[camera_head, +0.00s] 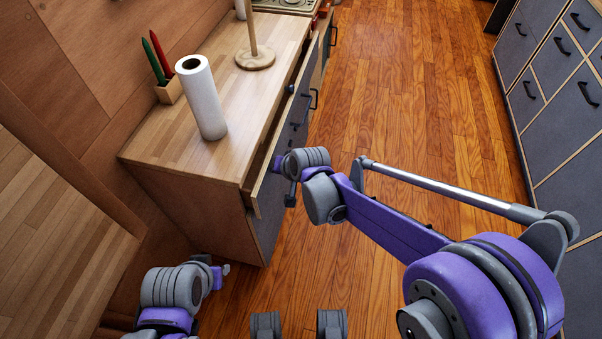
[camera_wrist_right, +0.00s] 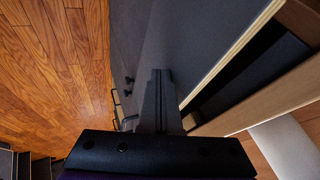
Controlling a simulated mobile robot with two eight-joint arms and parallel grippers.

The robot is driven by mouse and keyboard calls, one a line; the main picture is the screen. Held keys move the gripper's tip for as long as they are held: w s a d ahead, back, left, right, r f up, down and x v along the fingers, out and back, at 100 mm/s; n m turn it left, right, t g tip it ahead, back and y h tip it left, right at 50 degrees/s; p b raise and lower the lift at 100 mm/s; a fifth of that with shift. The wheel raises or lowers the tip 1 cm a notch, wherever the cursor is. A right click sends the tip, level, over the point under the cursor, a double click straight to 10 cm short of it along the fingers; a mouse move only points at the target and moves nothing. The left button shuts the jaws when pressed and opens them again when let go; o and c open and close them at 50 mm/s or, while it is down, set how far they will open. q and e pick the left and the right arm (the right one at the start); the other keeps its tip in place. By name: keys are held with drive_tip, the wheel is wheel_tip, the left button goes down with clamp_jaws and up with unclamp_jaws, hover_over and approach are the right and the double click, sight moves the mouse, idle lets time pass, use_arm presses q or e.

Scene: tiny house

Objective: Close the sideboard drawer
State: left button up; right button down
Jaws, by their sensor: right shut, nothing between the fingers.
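The sideboard (camera_head: 180,195) stands at the left of the head view, with a pale wooden top. Its upper near drawer is partly open: the dark drawer front (camera_wrist_right: 205,45) stands out from the body, and a gap shows behind its wooden edge in the right wrist view. My right gripper (camera_wrist_right: 160,75) is shut and empty, close in front of the drawer front. I cannot tell whether it touches. In the head view my right gripper (camera_head: 291,193) is mostly hidden behind its wrist. My left gripper (camera_head: 222,270) is low, near the sideboard's near end, its fingers unclear.
A paper roll (camera_head: 203,98), a pencil holder (camera_head: 170,89) and a wooden stand (camera_head: 256,58) are on the sideboard top. Dark cabinets (camera_head: 560,100) line the right side. The wooden floor (camera_head: 405,90) between them is clear.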

sight(266, 167)
drive_tip(key=a, duration=0.2)
drive_tip(key=w+a, duration=0.1)
drive_tip(key=shift+a, duration=0.35)
use_arm(q)
drive_tip(key=shift+d+r, duration=0.1)
drive_tip(key=shift+r, duration=0.05)
use_arm(e)
drive_tip(key=shift+a, duration=0.1)
drive_tip(key=shift+a+r, duration=0.1)
use_arm(q)
drive_tip(key=shift+s+d, duration=0.1)
